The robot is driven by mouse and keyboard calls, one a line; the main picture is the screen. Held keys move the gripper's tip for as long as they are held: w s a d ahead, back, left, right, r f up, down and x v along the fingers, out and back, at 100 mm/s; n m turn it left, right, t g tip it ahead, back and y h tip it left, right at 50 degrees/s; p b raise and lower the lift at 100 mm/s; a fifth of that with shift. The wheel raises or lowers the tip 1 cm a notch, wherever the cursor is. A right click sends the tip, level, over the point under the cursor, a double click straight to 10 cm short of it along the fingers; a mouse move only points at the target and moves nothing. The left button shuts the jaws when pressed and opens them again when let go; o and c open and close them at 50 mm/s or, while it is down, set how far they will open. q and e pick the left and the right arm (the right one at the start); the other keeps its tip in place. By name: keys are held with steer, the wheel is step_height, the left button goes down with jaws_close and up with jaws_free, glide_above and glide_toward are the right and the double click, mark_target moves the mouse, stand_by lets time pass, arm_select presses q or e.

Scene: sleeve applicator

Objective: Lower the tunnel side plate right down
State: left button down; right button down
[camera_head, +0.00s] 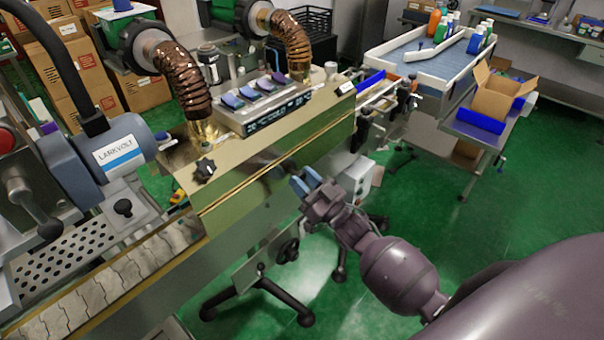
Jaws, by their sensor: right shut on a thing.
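The tunnel (265,143) is a long brass-coloured box across the middle of the view. Its side plate (246,222) is the shiny brass panel on the near side, below a long bright seam. My right gripper (306,181), with blue fingertips, reaches in from the lower right and is at the face of the side plate. It is shut on the plate; the exact grip point is small and partly hidden by the fingers. My left gripper is not in view.
Two brown ribbed ducts (181,82) rise from the tunnel top, beside a control box (262,105). A slatted conveyor (115,277) enters at the left, beside a LARKVOLT motor (97,165). A black wheeled stand (258,297) is below the tunnel.

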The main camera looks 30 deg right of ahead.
steer(key=shift+s+f, duration=0.1)
steer(key=shift+f, duration=0.3)
steer(key=c, duration=1)
jaws_free()
steer(key=shift+o, duration=0.9)
steer(key=shift+r, duration=0.15)
steer(key=v, duration=1)
steer(key=shift+s+b, duration=0.3)
steer(key=shift+s, duration=0.05)
steer(key=shift+d, duration=0.15)
